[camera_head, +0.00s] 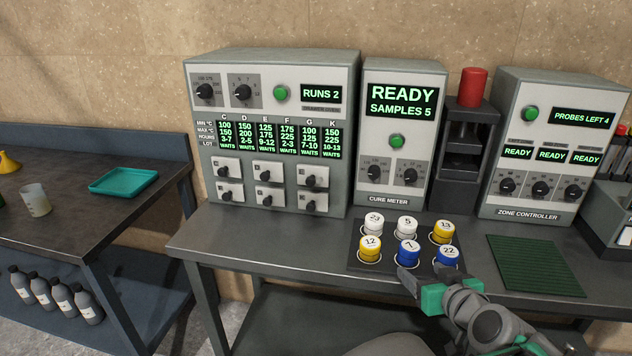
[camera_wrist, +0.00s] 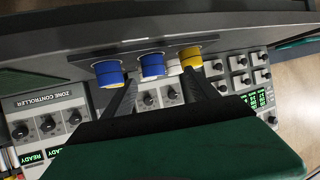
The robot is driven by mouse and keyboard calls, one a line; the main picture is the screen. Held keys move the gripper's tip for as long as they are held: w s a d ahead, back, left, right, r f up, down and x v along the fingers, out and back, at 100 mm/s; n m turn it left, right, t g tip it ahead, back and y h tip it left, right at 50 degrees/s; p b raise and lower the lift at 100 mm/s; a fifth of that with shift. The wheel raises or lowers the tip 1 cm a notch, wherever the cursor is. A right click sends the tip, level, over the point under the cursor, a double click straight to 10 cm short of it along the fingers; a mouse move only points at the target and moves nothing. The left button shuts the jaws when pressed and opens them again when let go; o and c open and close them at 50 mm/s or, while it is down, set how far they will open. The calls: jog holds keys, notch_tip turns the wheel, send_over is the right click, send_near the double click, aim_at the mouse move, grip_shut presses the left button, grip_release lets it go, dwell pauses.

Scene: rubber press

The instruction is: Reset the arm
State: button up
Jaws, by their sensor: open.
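My gripper (camera_head: 424,281) is in front of the sample rack on the bench, low at the right of the head view. In the wrist view its two dark fingers (camera_wrist: 165,98) are spread apart with nothing between them. The black rack (camera_head: 358,236) holds several numbered cans in two rows. The front row has yellow can 12 (camera_head: 370,249), blue can 1 (camera_head: 408,253) and blue can 22 (camera_head: 447,257). The back row has white cans 29 (camera_head: 374,222) and 5 (camera_head: 406,228), and yellow can 13 (camera_head: 443,232). Part of the arm covers the bench beside the rack.
Behind the rack stand the oven unit (camera_head: 270,60), the cure meter (camera_head: 405,200), a press with a red top (camera_head: 473,88) and the zone controller (camera_head: 535,213). A green ribbed mat (camera_head: 535,266) lies right of the rack. A side table with a teal tray (camera_head: 124,182) stands left.

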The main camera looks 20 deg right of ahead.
jog(key=w+a+f+n+g+y+p, duration=0.1)
jog(key=w+a+g+y+p, duration=0.15)
jog(key=a, duration=0.55)
jog(key=w+a+f+n+g+y+p, duration=0.1)
jog(key=w+a+f+n+g+y, duration=0.15)
jog(key=a, duration=0.45)
jog(key=s+a+r+g+p, duration=0.1)
jog(key=s+a+r+g, duration=0.1)
jog(key=a, duration=0.4)
jog(key=s+a+r+g+h+p, duration=0.1)
jog(key=s+a+r+g, duration=0.1)
jog(key=a, duration=0.3)
jog(key=shift+s+a+h, duration=0.3)
jog(key=shift+s+a, duration=0.1)
jog(key=shift+s, duration=0.3)
